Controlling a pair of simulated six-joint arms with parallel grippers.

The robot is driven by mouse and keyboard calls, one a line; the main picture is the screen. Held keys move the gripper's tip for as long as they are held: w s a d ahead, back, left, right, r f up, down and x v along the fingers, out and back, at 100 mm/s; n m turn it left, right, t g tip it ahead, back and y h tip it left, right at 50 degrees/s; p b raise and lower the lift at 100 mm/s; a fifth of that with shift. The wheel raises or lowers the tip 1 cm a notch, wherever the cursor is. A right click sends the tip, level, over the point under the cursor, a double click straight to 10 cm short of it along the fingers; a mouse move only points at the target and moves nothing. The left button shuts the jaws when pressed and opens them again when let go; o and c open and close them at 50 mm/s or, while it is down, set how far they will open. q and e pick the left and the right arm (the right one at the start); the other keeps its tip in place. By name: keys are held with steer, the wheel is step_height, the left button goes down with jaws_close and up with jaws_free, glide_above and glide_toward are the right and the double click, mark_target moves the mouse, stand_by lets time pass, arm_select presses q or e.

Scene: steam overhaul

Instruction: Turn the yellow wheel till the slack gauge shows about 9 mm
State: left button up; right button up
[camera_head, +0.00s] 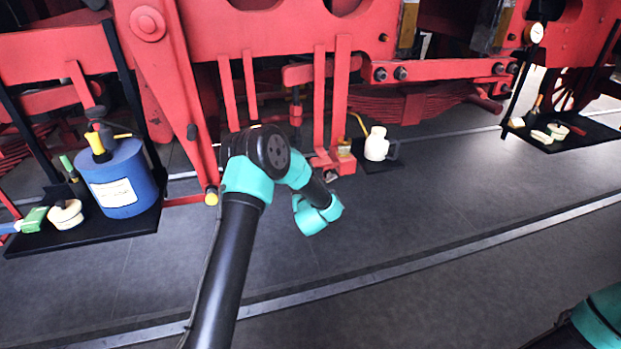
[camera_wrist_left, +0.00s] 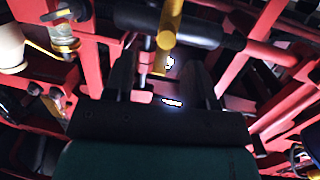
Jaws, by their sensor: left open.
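My left arm rises from the bottom in the head view, and its gripper is hidden there behind the teal wrist. In the left wrist view my left gripper (camera_wrist_left: 168,82) is open, with a dark finger on each side. A yellow part (camera_wrist_left: 170,38) runs between and beyond the fingers; I cannot tell whether it is the yellow wheel or whether a finger touches it. A small yellow round end (camera_head: 211,197) shows low on the red rod in the head view. A round white-faced dial (camera_head: 535,32) is at the upper right, too small to read. My right gripper is not in view.
Red locomotive framework crowds the area around my left wrist. A blue drum (camera_head: 120,180) stands on a black tray (camera_head: 95,232) at left. A cream can (camera_head: 376,143) stands near the wrist. Another tray (camera_head: 590,133) is at right.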

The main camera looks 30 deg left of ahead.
arm_select(q)
steer(key=r+y, duration=0.1)
steer(key=w+a+r+n+y, duration=0.1)
steer(key=r, duration=0.1)
steer(key=w+r, duration=0.1)
steer(key=shift+a+r+y, duration=0.15)
steer(key=shift+a+y, duration=0.25)
steer(key=shift+x, duration=2.95)
jaws_close()
steer(key=shift+s+d+f, duration=0.25)
steer(key=shift+f, duration=0.45)
steer(key=shift+s+d+f, duration=0.2)
steer(key=shift+s+f, duration=0.05)
steer(key=shift+f, duration=0.4)
steer(key=shift+s+d+f, duration=0.25)
steer(key=shift+f, duration=0.45)
